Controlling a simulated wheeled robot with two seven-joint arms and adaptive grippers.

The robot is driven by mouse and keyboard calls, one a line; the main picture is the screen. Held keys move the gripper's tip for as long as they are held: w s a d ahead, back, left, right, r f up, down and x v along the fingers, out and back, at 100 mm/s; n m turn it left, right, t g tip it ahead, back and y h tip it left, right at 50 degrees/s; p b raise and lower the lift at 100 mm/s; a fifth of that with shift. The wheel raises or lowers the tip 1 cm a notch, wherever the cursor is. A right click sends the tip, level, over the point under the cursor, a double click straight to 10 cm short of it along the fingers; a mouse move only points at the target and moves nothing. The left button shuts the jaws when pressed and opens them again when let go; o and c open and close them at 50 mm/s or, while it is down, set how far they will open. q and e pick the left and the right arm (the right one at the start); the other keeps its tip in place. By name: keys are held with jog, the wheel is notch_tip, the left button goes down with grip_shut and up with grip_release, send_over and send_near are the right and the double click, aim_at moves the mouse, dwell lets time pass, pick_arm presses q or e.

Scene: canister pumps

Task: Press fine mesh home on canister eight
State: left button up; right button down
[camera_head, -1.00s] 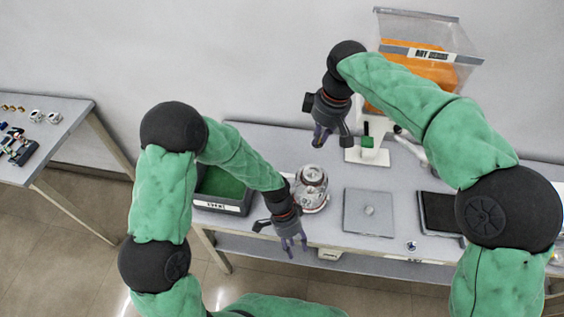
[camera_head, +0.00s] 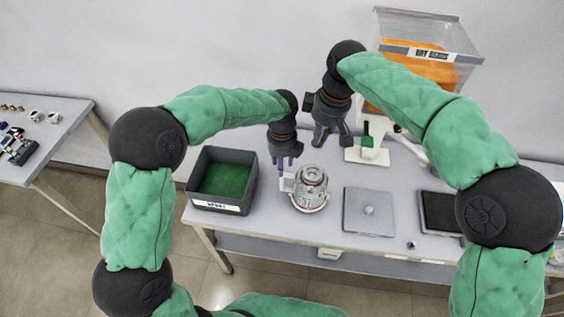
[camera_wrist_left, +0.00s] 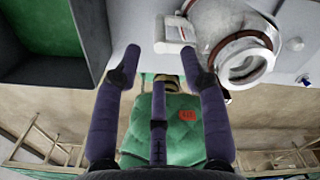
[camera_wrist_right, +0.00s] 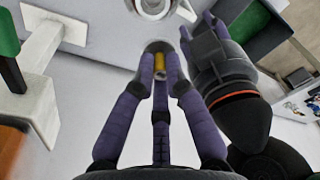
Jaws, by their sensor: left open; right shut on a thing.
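The clear canister (camera_head: 309,188) with red-brown rings stands upright on the table, with a white handle-like block (camera_wrist_left: 175,33) at its left side. It also shows in the left wrist view (camera_wrist_left: 243,58); no number is legible. My left gripper (camera_head: 284,166) is open and points down beside the canister, its fingertips close to the white block. My right gripper (camera_head: 321,140) is raised behind the canister. It is shut on a small grey part with a brass-coloured middle (camera_wrist_right: 160,68); its fingers hide much of it, and I cannot tell whether it is the fine mesh.
A grey bin (camera_head: 222,207) with a green floor stands left of the canister. A grey plate with a knob (camera_head: 369,211) and a dark tray (camera_head: 438,213) lie to the right. Behind are a white stand (camera_head: 367,156) and a clear hopper with orange contents (camera_head: 425,62).

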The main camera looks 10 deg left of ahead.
aim_at(282, 190)
pick_arm(q)
notch_tip(282, 190, down, 12)
jog(key=shift+r, duration=0.1)
dwell(0.5)
grip_shut()
pick_arm(e)
jog(key=shift+n+g, duration=0.4)
jog(key=shift+n, duration=0.4)
jog(key=shift+w+f, duration=0.1)
jog(key=shift+f, duration=2.3)
